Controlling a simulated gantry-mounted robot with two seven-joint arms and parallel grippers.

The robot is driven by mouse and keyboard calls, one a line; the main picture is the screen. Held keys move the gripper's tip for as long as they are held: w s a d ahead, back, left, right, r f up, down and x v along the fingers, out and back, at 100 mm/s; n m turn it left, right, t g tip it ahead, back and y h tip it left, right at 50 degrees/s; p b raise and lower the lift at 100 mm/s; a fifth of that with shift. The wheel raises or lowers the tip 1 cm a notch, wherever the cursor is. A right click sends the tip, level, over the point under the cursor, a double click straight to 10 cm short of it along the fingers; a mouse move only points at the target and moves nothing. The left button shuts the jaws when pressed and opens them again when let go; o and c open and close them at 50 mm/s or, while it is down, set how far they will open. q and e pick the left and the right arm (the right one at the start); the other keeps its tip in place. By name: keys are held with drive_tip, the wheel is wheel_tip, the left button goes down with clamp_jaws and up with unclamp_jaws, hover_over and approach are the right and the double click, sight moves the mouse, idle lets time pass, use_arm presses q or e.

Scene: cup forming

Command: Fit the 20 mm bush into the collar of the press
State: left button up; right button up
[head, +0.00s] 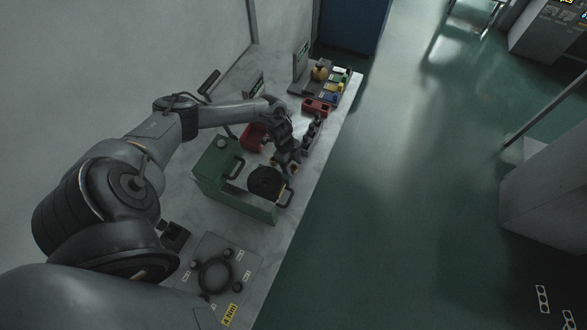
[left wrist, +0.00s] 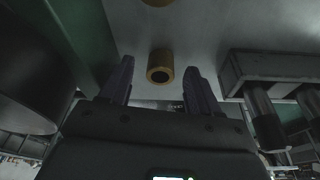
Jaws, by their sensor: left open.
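In the left wrist view a brass-coloured bush (left wrist: 160,66) with a dark bore sits ahead of my left gripper (left wrist: 157,78), between the lines of its two spread fingers. The fingers are open and do not visibly touch it. Part of a second brass-coloured piece (left wrist: 157,2) shows at the top edge. I cannot tell their sizes. In the head view my left gripper (head: 289,168) points down close beside the green press (head: 212,165). The press carries a round black part (head: 265,181); I cannot make out the collar opening. My right gripper is out of view.
A grey rack (head: 312,133) with dark posts stands close behind the gripper; it is at right in the wrist view (left wrist: 275,68). Red bins (head: 253,137) (head: 317,107) stand nearby. A plate with a black ring (head: 214,275) lies at the near end. The bench's right edge is close.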

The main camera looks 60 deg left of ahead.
use_arm(q)
drive_tip(key=c, duration=1.1)
drive_tip(key=shift+r, duration=0.2)
